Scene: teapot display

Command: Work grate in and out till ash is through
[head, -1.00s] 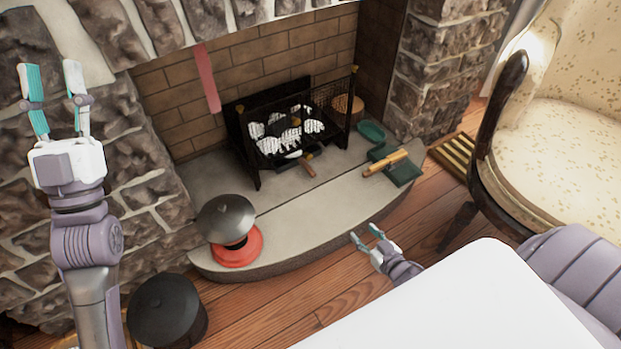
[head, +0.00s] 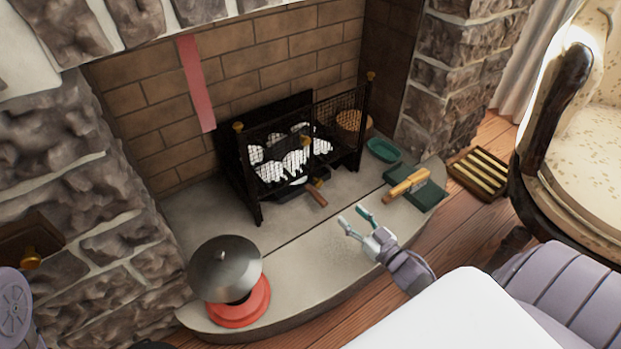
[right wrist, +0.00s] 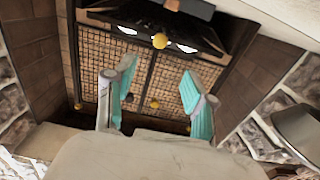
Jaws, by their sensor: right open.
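The black fire basket (head: 245,185) stands on the hearth with a mesh front and grey-white lumps (head: 290,160) in it. A brown wooden handle (head: 317,195) sticks out low at its front, beside a small brass-coloured part. The grate itself and any ash under it are hard to make out. My right gripper (head: 354,218) is open and empty over the hearth, in front and to the right of the handle, apart from it. In the right wrist view its teal-padded fingers (right wrist: 157,95) are spread, with the mesh (right wrist: 150,75) beyond them. My left gripper is out of view.
A red stand (head: 240,308) with a grey domed lid (head: 225,265) is at the hearth's front left. A green dish (head: 382,150) and a dark green tray (head: 425,195) with a wooden-handled tool (head: 405,186) lie right. A chair (head: 590,150) stands far right. The middle hearth is clear.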

